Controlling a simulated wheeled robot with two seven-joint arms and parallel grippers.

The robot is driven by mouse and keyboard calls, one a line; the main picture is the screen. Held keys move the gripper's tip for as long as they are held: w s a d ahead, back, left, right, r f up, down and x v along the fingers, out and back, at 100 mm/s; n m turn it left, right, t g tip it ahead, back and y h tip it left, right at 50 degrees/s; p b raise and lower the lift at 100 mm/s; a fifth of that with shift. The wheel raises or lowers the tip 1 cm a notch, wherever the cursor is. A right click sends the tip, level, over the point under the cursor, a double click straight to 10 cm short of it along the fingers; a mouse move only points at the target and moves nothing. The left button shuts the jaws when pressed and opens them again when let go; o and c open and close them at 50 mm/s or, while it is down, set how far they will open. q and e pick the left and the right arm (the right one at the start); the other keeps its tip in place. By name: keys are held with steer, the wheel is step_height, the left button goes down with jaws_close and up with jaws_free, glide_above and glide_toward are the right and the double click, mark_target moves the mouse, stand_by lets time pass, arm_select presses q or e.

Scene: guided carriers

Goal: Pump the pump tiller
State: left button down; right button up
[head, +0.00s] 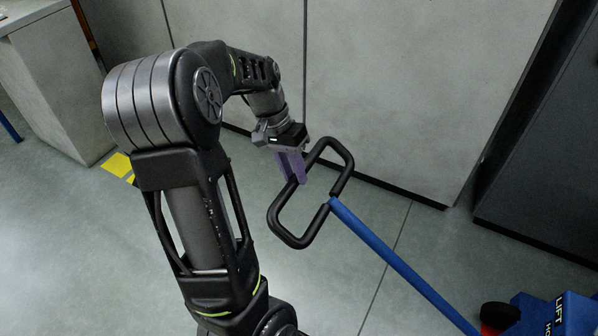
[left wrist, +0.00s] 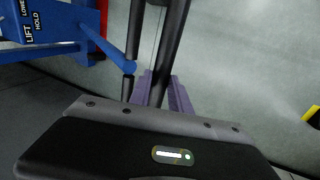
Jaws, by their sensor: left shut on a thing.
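The pump tiller has a black loop handle (head: 288,232) on a blue shaft (head: 392,259) that slants down to the lower right. My left gripper (head: 293,172) reaches in from the left, and its purple fingers are shut on the far-left side bar of the loop. In the left wrist view, the black bar (left wrist: 170,45) passes between the purple fingers (left wrist: 162,92). The blue shaft (left wrist: 95,17) meets the loop at the left there. My right gripper is not in view.
Grey cabinets (head: 400,80) line the back. A yellow floor mark (head: 117,166) lies at the left. Floor around the loop is clear.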

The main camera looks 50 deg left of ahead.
arm_select(q)
steer(key=c, duration=1.4)
jaws_free()
steer(key=shift+s+a, duration=0.1)
steer(key=shift+a, duration=0.2)
steer(key=shift+o, duration=0.8)
steer(key=shift+d, duration=0.1)
